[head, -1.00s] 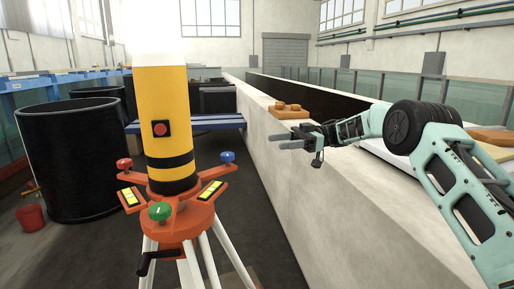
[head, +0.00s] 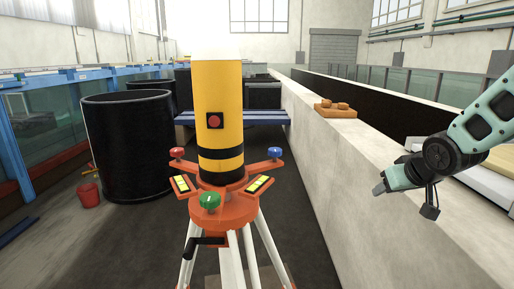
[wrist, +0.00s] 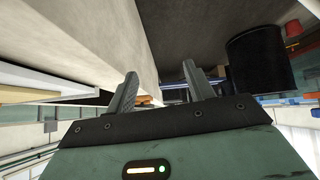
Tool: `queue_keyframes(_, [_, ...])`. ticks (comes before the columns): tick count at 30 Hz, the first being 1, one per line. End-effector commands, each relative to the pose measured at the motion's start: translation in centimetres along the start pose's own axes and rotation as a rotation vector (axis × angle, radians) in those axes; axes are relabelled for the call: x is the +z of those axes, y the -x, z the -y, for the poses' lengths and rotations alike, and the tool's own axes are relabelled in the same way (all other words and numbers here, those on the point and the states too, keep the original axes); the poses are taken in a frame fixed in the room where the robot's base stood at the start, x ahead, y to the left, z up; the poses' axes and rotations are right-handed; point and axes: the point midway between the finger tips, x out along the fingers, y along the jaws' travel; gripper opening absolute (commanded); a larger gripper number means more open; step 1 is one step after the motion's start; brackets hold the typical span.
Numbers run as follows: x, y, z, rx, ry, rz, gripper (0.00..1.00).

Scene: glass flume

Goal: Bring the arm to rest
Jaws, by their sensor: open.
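My arm (head: 490,122) reaches in from the right edge of the head view, over the top of the pale flume wall. Its end hangs beside the wall's left side, and the fingers are hard to make out there. In the wrist view my gripper (wrist: 160,88) shows two grey fingers spread apart. Nothing is between them, and it touches nothing that I can see.
A yellow cylinder (head: 219,100) with black bands stands on an orange tripod (head: 224,208) left of my arm. A black tub (head: 127,148) and a red bucket (head: 89,194) stand farther left. An orange tray (head: 336,113) with lumps sits on the wall (head: 345,190).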

Motion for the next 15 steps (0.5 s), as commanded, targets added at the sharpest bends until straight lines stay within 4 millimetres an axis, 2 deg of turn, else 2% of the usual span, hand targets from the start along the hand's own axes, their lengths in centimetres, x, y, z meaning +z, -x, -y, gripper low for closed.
queue_keyframes(1, [2.7, 1.2, 0.1, 0.01, -0.017, 0.074, 0.53])
queue_keyframes(3, [6.4, 2.7, 0.3, 0.017, -0.04, 0.179, 0.53])
queue_keyframes(9, [15.3, 7.1, 1.7, -0.001, -0.099, 0.431, 0.53])
queue_keyframes(11, [17.6, 8.5, 2.3, -0.015, -0.115, 0.499, 0.53])
queue_keyframes(15, [18.2, 10.2, 8.7, -0.116, 0.043, 0.551, 0.53])
